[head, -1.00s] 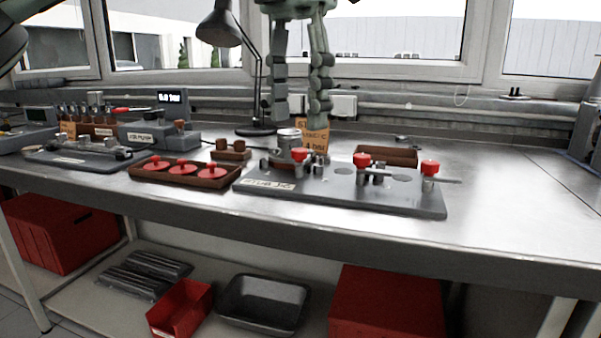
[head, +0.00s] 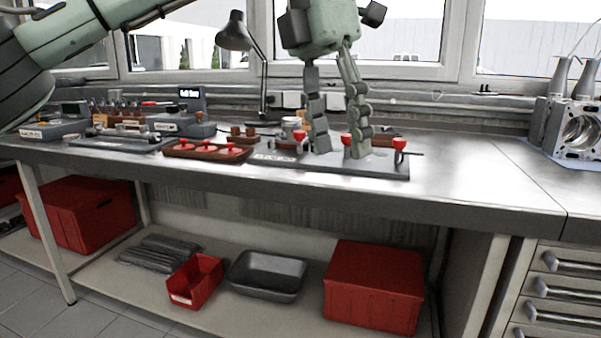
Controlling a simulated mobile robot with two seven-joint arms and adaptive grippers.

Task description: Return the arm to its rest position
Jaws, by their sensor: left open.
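My left gripper (head: 338,153) hangs down in the middle of the head view, its two green-grey fingers apart and nothing seen between them. In the picture its fingertips overlap the grey fixture plate (head: 385,170) with red knobs on the bench; I cannot tell how far above or in front of it they are. My left arm (head: 95,40) comes in from the upper left. A silvery cylindrical part (head: 290,127) stands at the plate's left end, partly behind other parts. My right gripper is not in view.
A brown tray (head: 190,153) with red-knobbed discs lies left of the plate. A desk lamp (head: 236,36) stands behind. An engine block (head: 578,130) sits at the far right. The bench (head: 470,165) between plate and block is clear.

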